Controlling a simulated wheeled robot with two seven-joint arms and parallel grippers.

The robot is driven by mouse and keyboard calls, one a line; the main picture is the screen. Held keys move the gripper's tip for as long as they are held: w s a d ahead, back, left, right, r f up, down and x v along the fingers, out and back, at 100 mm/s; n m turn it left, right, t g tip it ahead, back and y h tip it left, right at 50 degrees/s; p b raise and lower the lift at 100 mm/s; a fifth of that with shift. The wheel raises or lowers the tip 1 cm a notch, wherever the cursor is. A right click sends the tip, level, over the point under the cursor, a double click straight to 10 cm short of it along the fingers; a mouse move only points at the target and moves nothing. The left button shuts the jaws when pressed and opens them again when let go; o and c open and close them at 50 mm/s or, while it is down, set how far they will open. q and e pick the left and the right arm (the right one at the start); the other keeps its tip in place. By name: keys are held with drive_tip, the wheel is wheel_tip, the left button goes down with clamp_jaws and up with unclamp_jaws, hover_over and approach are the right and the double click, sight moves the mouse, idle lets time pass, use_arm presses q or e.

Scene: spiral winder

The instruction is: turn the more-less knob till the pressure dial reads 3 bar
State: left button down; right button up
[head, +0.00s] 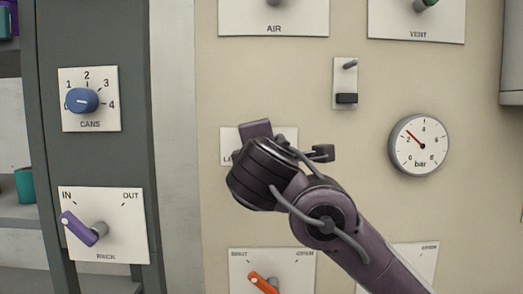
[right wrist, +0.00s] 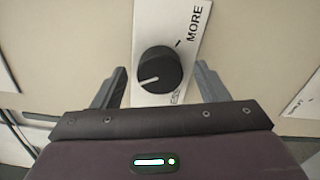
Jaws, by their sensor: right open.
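The more-less knob (right wrist: 158,68) is round and black with a white line, on a white plate (right wrist: 165,22) lettered MORE. In the right wrist view its line points to the lower left. My right gripper (right wrist: 159,82) is open, one finger each side of the knob with gaps to both. In the head view the right gripper (head: 288,141) hides the knob and most of its plate (head: 229,138). The pressure dial (head: 419,145), marked bar, has a red needle between 2 and 4, somewhat nearer 2. My left gripper is out of view.
A small switch plate (head: 344,70) is above the gripper. The AIR plate (head: 300,22) and VENT plate (head: 447,30) are higher. Left are the blue CANS knob (head: 82,101) and purple RACK lever (head: 84,230); an orange lever (head: 263,283) is below.

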drive_tip(key=s+b, duration=0.1)
drive_tip(key=s, duration=0.5)
drive_tip(key=shift+s, duration=0.2)
drive_tip(key=shift+f, duration=0.1)
